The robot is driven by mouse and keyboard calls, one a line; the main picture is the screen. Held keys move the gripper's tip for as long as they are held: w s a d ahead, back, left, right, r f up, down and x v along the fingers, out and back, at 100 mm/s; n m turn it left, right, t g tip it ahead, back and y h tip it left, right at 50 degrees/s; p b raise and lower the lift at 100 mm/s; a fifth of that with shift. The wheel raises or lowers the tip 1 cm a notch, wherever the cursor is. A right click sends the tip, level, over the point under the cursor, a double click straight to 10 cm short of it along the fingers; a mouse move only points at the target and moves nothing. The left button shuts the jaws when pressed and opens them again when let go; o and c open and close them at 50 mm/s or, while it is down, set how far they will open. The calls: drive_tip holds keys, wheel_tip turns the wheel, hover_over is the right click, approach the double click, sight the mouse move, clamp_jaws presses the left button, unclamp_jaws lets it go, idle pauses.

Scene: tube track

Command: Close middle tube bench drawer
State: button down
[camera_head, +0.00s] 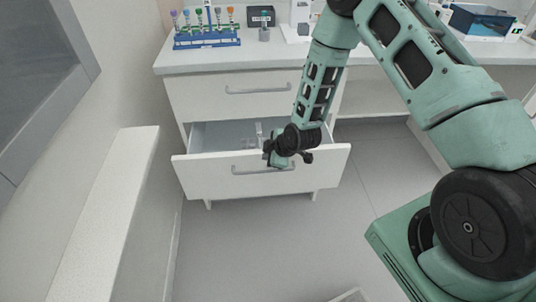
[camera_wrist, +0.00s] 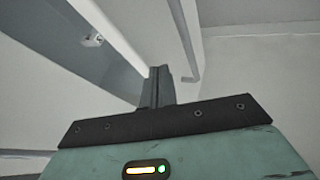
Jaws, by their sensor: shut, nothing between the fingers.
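The tube bench (camera_head: 215,62) stands against the wall with two white drawers visible in the head view. The lower drawer (camera_head: 215,178) is pulled out, its grey inside showing behind the front panel. Its grey bar handle (camera_head: 262,170) is on the front. The upper drawer (camera_head: 200,98) is closed. My gripper (camera_head: 272,160) is at the open drawer, in front of or over its top edge near the handle; contact is unclear. In the wrist view my gripper's fingers (camera_wrist: 158,85) are together with nothing between them, near pale panels and a grey bar (camera_wrist: 188,50).
A blue rack with coloured tubes (camera_head: 207,38) and a small dark device (camera_head: 262,17) stand on the bench top. A white ledge (camera_head: 110,200) runs along the left. The grey floor (camera_head: 270,245) before the drawer is mostly clear.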

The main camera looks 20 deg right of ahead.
drive_tip(key=w+d+b, duration=0.3)
drive_tip(key=w+d, duration=0.1)
drive_tip(key=w, duration=0.8)
drive_tip(key=shift+w+b, duration=0.3)
drive_tip(key=shift+b, duration=0.05)
